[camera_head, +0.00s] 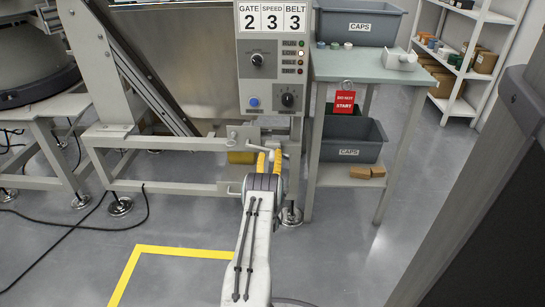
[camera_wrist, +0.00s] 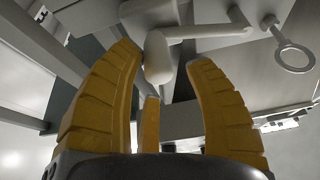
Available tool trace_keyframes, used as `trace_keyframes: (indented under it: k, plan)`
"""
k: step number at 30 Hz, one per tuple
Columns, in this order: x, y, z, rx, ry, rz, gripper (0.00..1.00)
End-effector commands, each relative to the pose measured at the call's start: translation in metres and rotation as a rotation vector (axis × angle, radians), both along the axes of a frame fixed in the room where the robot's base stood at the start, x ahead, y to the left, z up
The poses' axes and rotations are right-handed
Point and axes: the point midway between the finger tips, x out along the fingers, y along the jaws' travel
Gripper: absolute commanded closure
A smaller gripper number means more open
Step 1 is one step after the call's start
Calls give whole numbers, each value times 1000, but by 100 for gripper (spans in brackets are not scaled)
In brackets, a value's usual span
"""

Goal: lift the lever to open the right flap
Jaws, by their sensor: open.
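My gripper (camera_head: 269,156) reaches up to the frame below the control panel in the head view. Its yellow fingers (camera_wrist: 164,66) are open in the wrist view. The lever (camera_wrist: 212,31) is a pale grey bent bar with a rounded knob at its left end. The knob sits between the fingertips, close to the left one; I cannot tell whether they touch. I cannot make out the right flap for certain in either view.
The control panel (camera_head: 271,75) is above the gripper. A table (camera_head: 340,68) with a grey CAPS bin (camera_head: 359,27) stands to the right, with another CAPS bin (camera_head: 352,151) below. A red tag (camera_head: 344,104) hangs from the table. A metal ring (camera_wrist: 293,56) is right of the lever.

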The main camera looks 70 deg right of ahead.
Motion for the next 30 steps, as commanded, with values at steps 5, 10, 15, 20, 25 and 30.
trace_keyframes:
  k: [5,10,15,20,25,30]
  plan:
    - [-5,16,-8,4,1,0,52]
    - [-11,36,-17,5,2,0,52]
    - [-16,53,-24,2,1,0,52]
    - [-19,61,-27,0,0,1,52]
    - [-20,63,-27,-1,0,1,52]
    - [-20,63,-27,-1,0,1,52]
